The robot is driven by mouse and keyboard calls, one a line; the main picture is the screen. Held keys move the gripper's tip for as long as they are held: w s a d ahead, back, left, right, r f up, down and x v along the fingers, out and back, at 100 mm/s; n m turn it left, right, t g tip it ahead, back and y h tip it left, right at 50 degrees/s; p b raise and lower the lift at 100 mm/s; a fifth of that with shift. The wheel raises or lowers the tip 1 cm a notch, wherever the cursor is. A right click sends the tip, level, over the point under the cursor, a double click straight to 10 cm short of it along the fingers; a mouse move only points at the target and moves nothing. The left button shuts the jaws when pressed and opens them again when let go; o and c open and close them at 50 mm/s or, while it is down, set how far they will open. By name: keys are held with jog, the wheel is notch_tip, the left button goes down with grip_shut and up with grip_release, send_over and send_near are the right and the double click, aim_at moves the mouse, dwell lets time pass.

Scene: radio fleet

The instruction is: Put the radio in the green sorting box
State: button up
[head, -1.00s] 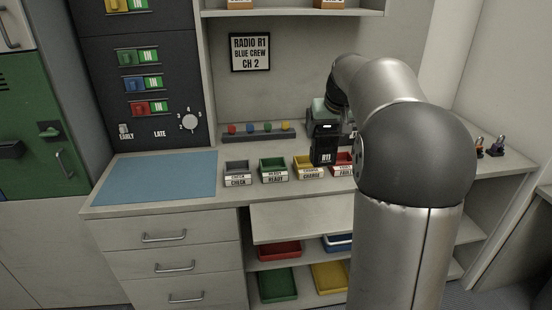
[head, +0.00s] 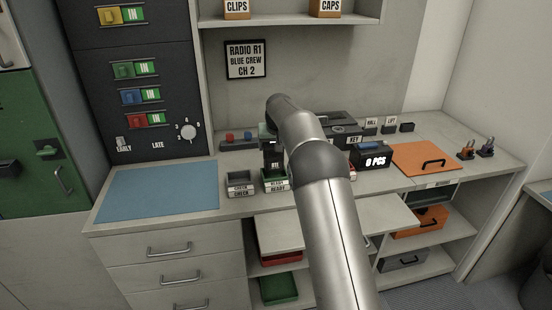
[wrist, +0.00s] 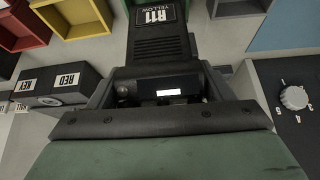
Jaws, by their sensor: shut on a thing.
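My gripper (head: 269,140) is shut on the black radio (head: 273,156), which hangs upright below it. In the wrist view the radio (wrist: 160,42) shows its "R11 YELLOW" label, with the gripper (wrist: 160,88) around its near end. The green sorting box (head: 275,186), labelled READY, stands on the counter directly below the radio in the head view. The radio's lower end looks just above or at the box's back rim; I cannot tell whether it is inside.
A grey CHECK box (head: 240,190) stands left of the green one. A yellow box (wrist: 75,14) and a red box (wrist: 22,28) lie on the other side. A rack with coloured knobs (head: 238,140) is behind. The blue mat (head: 158,192) is bare.

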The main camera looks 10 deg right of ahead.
jog(key=shift+f+p, duration=0.45)
jog(key=shift+f, duration=1.75)
jog(key=shift+f, duration=0.2)
jog(key=o, duration=1.2)
jog(key=shift+o, duration=0.2)
